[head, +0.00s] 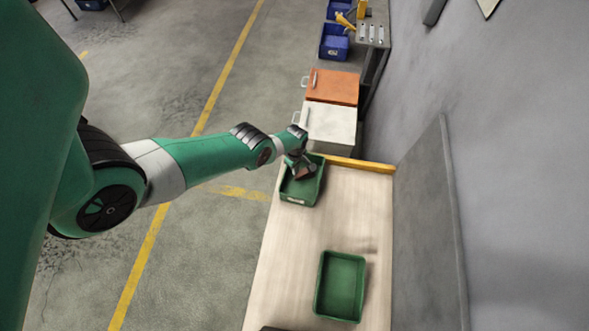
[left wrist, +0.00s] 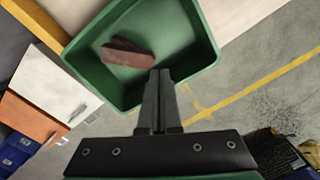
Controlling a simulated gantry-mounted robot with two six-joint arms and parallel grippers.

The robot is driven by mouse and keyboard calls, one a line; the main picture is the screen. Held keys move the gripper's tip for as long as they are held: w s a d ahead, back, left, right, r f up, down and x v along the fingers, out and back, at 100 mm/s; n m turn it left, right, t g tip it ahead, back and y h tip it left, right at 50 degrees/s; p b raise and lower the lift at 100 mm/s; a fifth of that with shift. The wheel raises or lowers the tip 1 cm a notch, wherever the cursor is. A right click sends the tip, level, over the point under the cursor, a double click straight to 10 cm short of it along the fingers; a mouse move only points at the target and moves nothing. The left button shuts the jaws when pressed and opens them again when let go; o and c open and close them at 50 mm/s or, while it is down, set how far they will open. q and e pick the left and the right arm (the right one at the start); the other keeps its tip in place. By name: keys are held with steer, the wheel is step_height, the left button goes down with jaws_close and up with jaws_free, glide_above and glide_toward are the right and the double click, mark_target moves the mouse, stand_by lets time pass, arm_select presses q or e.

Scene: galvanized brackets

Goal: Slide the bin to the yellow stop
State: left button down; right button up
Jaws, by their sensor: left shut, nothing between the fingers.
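A green bin (head: 290,198) stands at the far left corner of the pale wooden table, by the yellow stop (head: 360,164) along the table's far edge. I cannot tell whether bin and stop touch. In the left wrist view the bin (left wrist: 200,60) holds a reddish-brown block (left wrist: 127,54), and the yellow stop (left wrist: 37,22) shows at upper left. My left gripper (head: 300,172) is over the bin in the head view. In the left wrist view its fingers (left wrist: 160,72) are together and empty, overlapping the bin's near wall; contact is unclear. My right gripper is not in view.
A second, empty green bin (head: 340,286) stands nearer on the table. A white cabinet (head: 330,125) and an orange cabinet (head: 333,87) stand beyond the stop. A grey wall (head: 500,150) rises on the right. The table between the bins is clear.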

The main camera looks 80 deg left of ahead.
arm_select(q)
steer(key=b, duration=0.6)
glide_above(295, 184)
steer(key=f, duration=0.7)
steer(key=shift+d, duration=0.25)
steer(key=shift+a+f, duration=0.25)
steer(key=shift+f, duration=0.05)
steer(key=s+a, duration=0.1)
steer(key=s+a+r, duration=0.1)
steer(key=shift+s+a, duration=0.15)
steer(key=shift+a, duration=0.25)
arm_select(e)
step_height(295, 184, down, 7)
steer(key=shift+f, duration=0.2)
